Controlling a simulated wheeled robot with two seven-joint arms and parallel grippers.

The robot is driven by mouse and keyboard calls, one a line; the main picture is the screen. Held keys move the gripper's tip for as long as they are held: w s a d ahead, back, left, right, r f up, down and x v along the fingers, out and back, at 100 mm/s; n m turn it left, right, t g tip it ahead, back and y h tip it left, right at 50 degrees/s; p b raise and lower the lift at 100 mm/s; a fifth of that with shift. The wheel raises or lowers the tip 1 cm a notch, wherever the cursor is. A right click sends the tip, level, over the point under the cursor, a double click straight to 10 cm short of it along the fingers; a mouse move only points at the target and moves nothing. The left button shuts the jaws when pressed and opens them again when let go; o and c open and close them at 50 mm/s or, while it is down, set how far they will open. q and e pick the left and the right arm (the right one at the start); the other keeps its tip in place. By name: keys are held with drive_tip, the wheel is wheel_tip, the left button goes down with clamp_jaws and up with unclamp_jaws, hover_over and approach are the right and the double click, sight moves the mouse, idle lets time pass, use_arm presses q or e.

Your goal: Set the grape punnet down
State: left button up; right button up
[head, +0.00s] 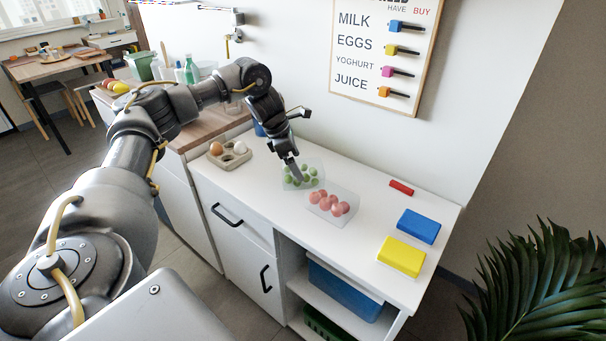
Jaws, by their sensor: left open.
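The grape punnet (311,182), a clear box with green grapes, is on the white counter (262,189), or very close above it; I cannot tell which. My left gripper (295,178) points down at the punnet, with its fingertips at or just inside the box's left part. The left gripper is open, and its fingers hide part of the grapes. My right gripper is not in the head view.
A second clear punnet with red-pink fruit (330,204) stands just in front and to the right. An egg tray (231,158) is at the left. A red block (401,187), a blue box (418,226) and a yellow box (401,256) lie at the right. The counter between is clear.

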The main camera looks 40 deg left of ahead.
sight(300, 166)
use_arm(q)
drive_tip(key=shift+d+f, duration=0.1)
drive_tip(key=x, duration=0.4)
drive_tip(key=shift+w+f, duration=0.25)
drive_tip(key=shift+d+f, duration=0.1)
drive_tip(key=shift+f, duration=0.1)
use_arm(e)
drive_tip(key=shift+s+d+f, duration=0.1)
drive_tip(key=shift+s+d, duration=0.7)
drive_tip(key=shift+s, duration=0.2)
use_arm(q)
drive_tip(key=shift+c, duration=0.4)
drive_tip(key=c, duration=1.1)
wheel_tip(300, 166, up, 9)
drive_tip(key=shift+r, duration=0.55)
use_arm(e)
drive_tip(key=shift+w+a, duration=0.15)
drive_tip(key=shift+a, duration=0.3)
